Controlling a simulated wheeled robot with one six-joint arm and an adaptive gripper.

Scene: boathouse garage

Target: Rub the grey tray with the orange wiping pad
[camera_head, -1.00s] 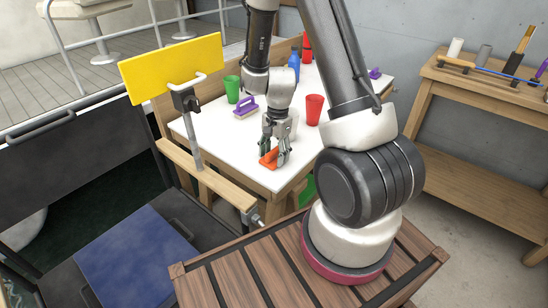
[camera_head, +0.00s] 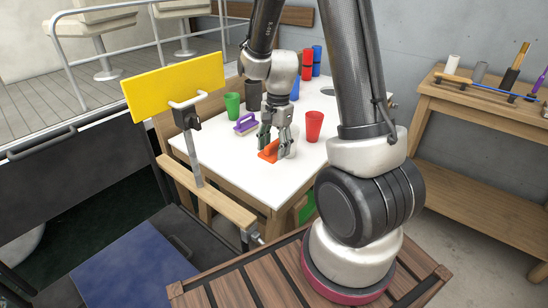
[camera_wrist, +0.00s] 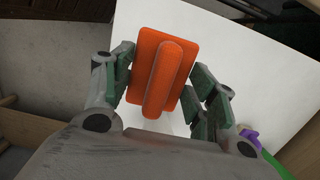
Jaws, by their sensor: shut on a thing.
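The orange wiping pad (camera_head: 268,152), a flat block with a raised bar handle, is in my gripper (camera_head: 275,150) over the near part of the white tabletop. In the wrist view, the orange pad (camera_wrist: 163,75) lies between the two fingers of my gripper (camera_wrist: 160,90), which are shut on it. I cannot tell whether the pad touches the tabletop. I cannot make out the grey tray for sure. A small grey patch (camera_head: 328,91) shows on the table beside my arm, too small to identify.
A yellow board (camera_head: 175,86) stands at the left. A wooden workbench (camera_head: 470,105) is at the right.

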